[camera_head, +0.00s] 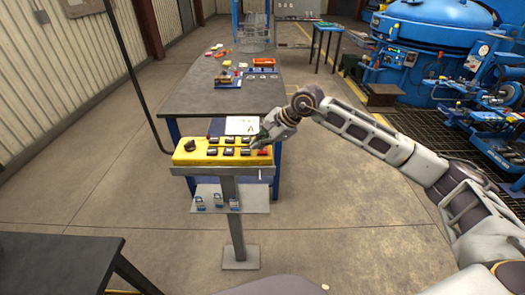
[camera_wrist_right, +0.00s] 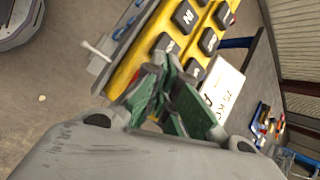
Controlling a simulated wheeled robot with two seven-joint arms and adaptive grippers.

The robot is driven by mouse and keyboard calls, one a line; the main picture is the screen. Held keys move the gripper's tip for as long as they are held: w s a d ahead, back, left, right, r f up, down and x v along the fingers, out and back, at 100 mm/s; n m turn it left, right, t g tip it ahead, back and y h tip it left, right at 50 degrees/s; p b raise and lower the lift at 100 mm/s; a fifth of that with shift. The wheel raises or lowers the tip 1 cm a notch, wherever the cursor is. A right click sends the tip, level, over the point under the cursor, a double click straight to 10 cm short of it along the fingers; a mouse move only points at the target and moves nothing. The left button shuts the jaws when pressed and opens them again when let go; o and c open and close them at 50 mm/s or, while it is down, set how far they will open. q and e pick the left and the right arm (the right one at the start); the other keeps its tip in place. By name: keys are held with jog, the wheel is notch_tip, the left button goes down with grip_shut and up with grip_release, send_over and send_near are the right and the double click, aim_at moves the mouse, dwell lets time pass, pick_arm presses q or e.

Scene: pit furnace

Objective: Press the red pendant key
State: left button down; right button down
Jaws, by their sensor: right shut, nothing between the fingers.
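The yellow pendant (camera_head: 205,157) lies on a grey stand, with a black knob at its left end and two rows of black keys. The red key (camera_head: 263,153) is at its right end, close below my right gripper (camera_head: 262,140). In the right wrist view, the pendant (camera_wrist_right: 146,50) runs diagonally, and a bit of red (camera_wrist_right: 117,83) shows beside the fingers, mostly hidden. My right gripper (camera_wrist_right: 158,80), with green finger pads, is shut and empty over the pendant's end. Whether it touches a key cannot be told. My left gripper is not in view.
The stand's lower shelf (camera_head: 250,196) carries several padlock-like items. A dark tabletop (camera_head: 60,262) is at the front left. Blue machinery (camera_head: 430,75) stands at the right.

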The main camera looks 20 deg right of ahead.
aim_at(260, 152)
jog(key=shift+f+b, duration=0.45)
dwell(0.7)
jog(key=shift+r, duration=0.25)
jog(key=shift+r+p, duration=0.3)
jog(key=shift+r, duration=0.4)
dwell(0.4)
jog(key=shift+r+p, duration=1.05)
jog(key=shift+r, duration=1.45)
